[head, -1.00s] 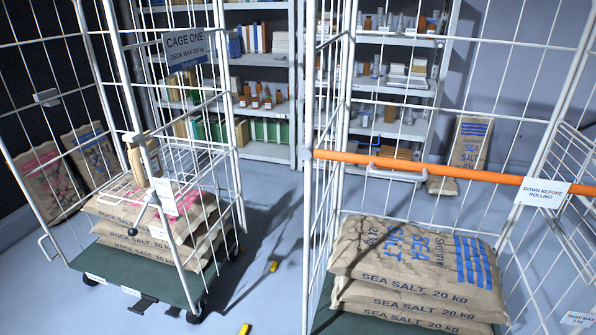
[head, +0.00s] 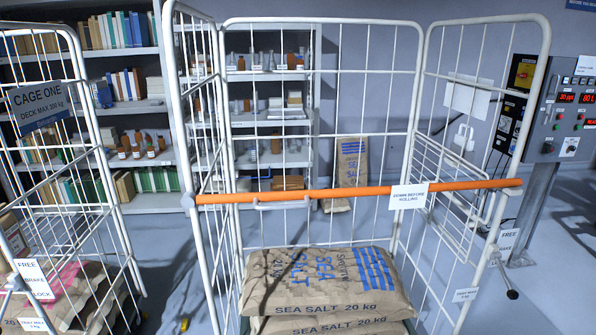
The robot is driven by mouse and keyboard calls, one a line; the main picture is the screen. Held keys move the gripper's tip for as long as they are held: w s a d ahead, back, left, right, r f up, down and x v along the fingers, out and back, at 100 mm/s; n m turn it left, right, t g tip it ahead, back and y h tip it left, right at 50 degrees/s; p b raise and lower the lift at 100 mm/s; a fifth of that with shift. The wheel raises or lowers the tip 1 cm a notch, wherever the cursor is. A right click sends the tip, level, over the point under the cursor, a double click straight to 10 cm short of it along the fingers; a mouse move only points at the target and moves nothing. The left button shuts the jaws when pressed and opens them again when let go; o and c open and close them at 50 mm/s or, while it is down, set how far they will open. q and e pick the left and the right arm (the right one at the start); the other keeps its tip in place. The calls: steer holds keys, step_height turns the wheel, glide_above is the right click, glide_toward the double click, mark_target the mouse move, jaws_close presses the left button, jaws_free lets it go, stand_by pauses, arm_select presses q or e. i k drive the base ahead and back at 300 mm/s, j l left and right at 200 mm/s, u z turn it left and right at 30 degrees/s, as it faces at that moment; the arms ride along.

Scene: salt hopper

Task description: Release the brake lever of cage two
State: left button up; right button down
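Cage two is the white wire cage (head: 422,75) in the middle of the head view, with an orange bar (head: 330,193) across its front. A thin lever with a dark knob (head: 512,294) sticks out low at its right front post, slanting downward. I take this to be its brake lever. A white tag (head: 506,243), seen at an angle, hangs just above it. The tag's lettering is only partly readable, with FREE at the top. Neither of my grippers is in view, and nothing touches the lever.
Sea salt sacks (head: 325,284) lie stacked in cage two. A sign (head: 408,196) on the bar reads DOWN BEFORE ROLLING. Cage one (head: 80,70) stands close at left. A control panel (head: 570,110) stands at right. Floor beside the lever looks open.

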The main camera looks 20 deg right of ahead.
mark_target(512, 293)
steer(key=z, duration=1.2)
